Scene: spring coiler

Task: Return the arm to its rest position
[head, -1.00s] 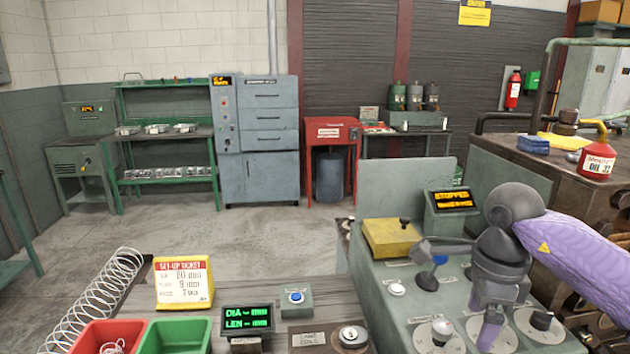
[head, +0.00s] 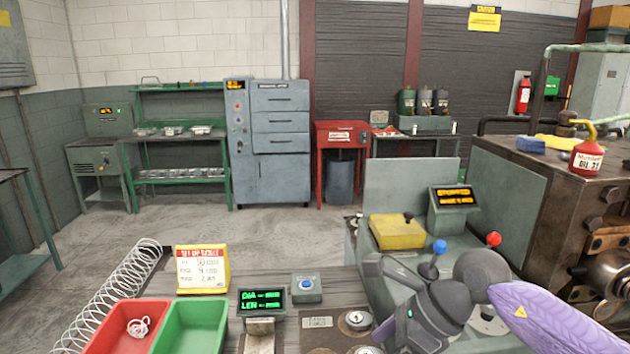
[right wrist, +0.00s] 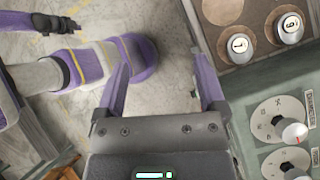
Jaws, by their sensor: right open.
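My right arm enters the head view from the right, with a grey wrist and a purple sleeve. My right gripper (head: 376,300) hangs in front of the near left edge of the grey control console (head: 372,268). In the right wrist view its two purple fingers (right wrist: 161,70) stand apart with nothing between them. A dark gripper (right wrist: 55,22), which looks like my left one, shows small at the top left of that view beside purple and grey arm links; its jaws are too small to read. The left arm does not show in the head view.
The console carries a blue-knobbed lever (head: 440,247), a red-knobbed lever (head: 494,239), a yellow box (head: 397,232) and a display (head: 453,197). The bench holds a red bin (head: 100,340), a green bin (head: 217,315), a ticket stand (head: 203,270) and a green-lettered readout (head: 263,300). Two numbered knobs (right wrist: 239,44) lie near the right finger.

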